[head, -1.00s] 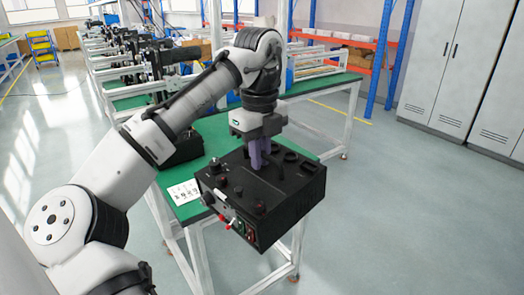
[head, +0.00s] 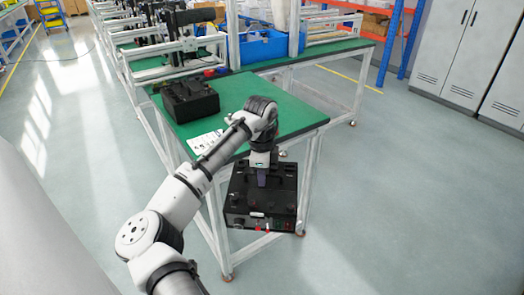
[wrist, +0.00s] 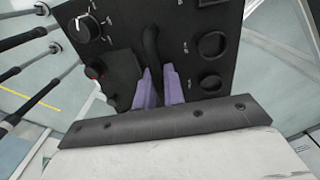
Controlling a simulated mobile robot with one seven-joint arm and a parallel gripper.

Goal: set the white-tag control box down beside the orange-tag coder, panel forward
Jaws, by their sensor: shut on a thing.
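My gripper (head: 262,180) is shut on the handle of a black control box (head: 245,197) and holds it in the air, off the near end of the green-topped table (head: 285,118). A small pale mark, perhaps its tag, shows on its front edge. Knobs and red parts line the side nearest the head camera. In the wrist view, purple fingers (wrist: 158,88) close around the black handle, between dials and round sockets on the box (wrist: 120,60). Dark machines on white frames (head: 170,50), perhaps coders, stand in a row behind; I cannot make out an orange tag.
Another black box (head: 190,100) stands on the table's left side. A printed white sheet (head: 205,141) lies near the left edge. A blue bin (head: 270,46) is behind. The middle and right of the green top are clear. Grey cabinets (head: 460,50) stand at right.

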